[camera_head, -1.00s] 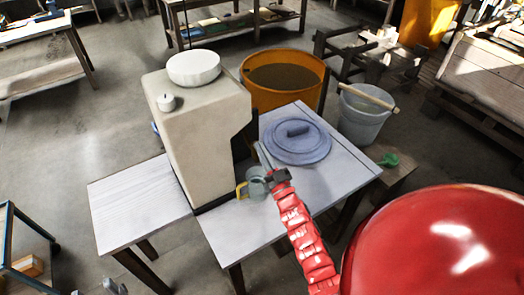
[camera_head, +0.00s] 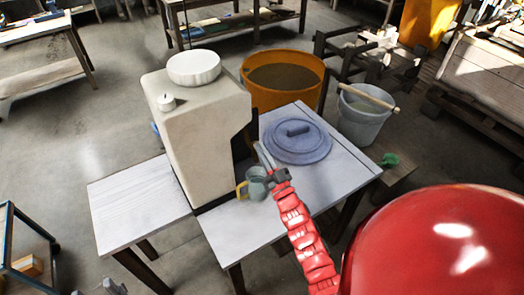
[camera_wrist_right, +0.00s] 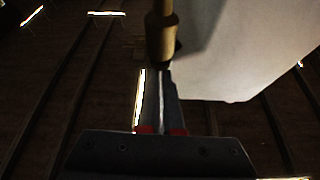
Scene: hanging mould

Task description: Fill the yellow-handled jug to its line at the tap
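The jug (camera_head: 256,188) is grey-green with a yellow handle on its left. It stands on the pale table beside the tall cream dispenser (camera_head: 200,125), and my gripper partly covers it. Its fill line and water level cannot be made out. My right gripper (camera_head: 265,157) is over the jug's right side, by the dispenser's dark front. In the right wrist view its fingers (camera_wrist_right: 160,100) lie close together, just below a brass tap part (camera_wrist_right: 162,32); whether they touch it is unclear. A grey piece at the bottom left looks like my left gripper (camera_head: 114,287), mostly cut off.
A blue-grey round lid (camera_head: 297,142) lies on the table (camera_head: 330,178), right of my gripper. An orange tub (camera_head: 290,98) stands behind, and a grey bucket (camera_head: 362,118) with a wooden stick stands right. A white bowl (camera_head: 193,68) tops the dispenser. The left table (camera_head: 135,205) is bare.

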